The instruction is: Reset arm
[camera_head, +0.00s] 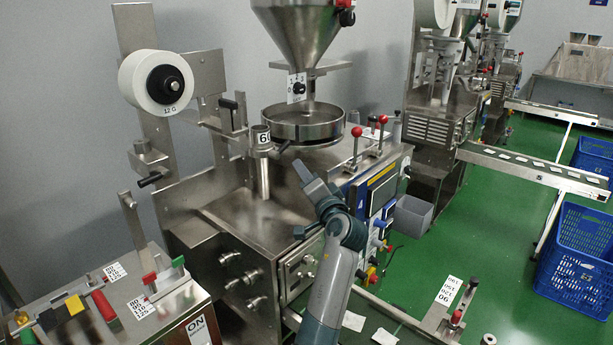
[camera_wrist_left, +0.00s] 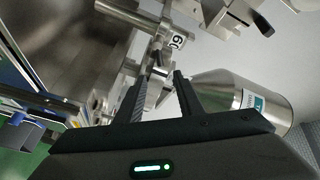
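My left gripper (camera_head: 312,188) reaches up from the bottom middle in the head view, in front of the steel packing machine (camera_head: 215,225). It is above the machine's top, to the right of the post with the "60" label (camera_head: 264,138). In the left wrist view its two dark fingers (camera_wrist_left: 160,85) stand apart with a gap between them, and I see nothing held. The "60" label (camera_wrist_left: 176,42) shows beyond the fingertips there. My right gripper is in neither view.
A round steel pan (camera_head: 303,124) sits under a steel hopper (camera_head: 297,30). Red-knobbed levers (camera_head: 356,133) stand right of the gripper. A white film roll (camera_head: 146,82) hangs at the left. Blue crates (camera_head: 572,262) stand right, with clear green floor (camera_head: 490,225) before them.

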